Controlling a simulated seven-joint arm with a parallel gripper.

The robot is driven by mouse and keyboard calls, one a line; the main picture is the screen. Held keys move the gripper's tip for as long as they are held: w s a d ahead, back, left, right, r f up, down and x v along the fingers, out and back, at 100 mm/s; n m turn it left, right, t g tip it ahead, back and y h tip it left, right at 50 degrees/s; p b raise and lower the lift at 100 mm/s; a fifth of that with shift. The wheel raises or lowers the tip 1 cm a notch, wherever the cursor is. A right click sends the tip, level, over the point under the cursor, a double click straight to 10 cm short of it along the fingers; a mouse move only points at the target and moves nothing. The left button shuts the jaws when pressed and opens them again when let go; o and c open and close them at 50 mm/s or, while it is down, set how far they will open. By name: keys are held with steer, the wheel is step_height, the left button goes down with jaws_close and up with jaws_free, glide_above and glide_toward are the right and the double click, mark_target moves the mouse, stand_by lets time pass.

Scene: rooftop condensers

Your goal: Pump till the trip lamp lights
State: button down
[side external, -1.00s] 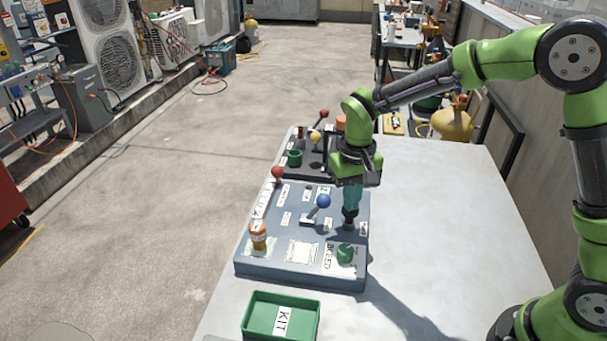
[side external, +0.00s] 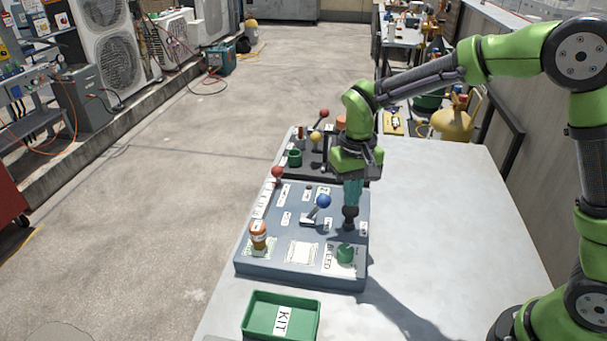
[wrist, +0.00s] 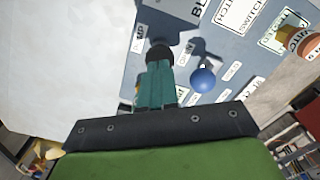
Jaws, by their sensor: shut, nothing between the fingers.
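The grey-blue control panel (side external: 272,262) lies on the pale table. My gripper (side external: 352,204) is shut and points down at a black round-topped knob (side external: 351,218) on the panel's right side. In the wrist view the teal fingertips (wrist: 158,66) meet or nearly meet the black knob (wrist: 158,54); I cannot tell if they touch. A blue-ball lever (side external: 322,202) stands left of the fingers. A green knob (side external: 346,253) beside a BLEED label is nearer the front. An orange-topped part (side external: 258,236) stands at the front left. I cannot tell which part is the trip lamp, or whether it is lit.
A red-ball lever (side external: 278,173) stands at the panel's back left. A darker panel (side external: 299,171) with several levers is behind. A green KIT tray (side external: 256,320) sits in front. The table (side external: 450,215) is clear to the right.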

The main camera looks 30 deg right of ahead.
steer(key=shift+f, duration=0.3)
steer(key=shift+f, duration=1.5)
steer(key=shift+r, duration=1.9)
steer(key=shift+f, duration=0.2)
steer(key=shift+r, duration=0.2)
stand_by(0.5)
stand_by(0.6)
stand_by(2.0)
steer(key=shift+f, duration=0.25)
stand_by(0.5)
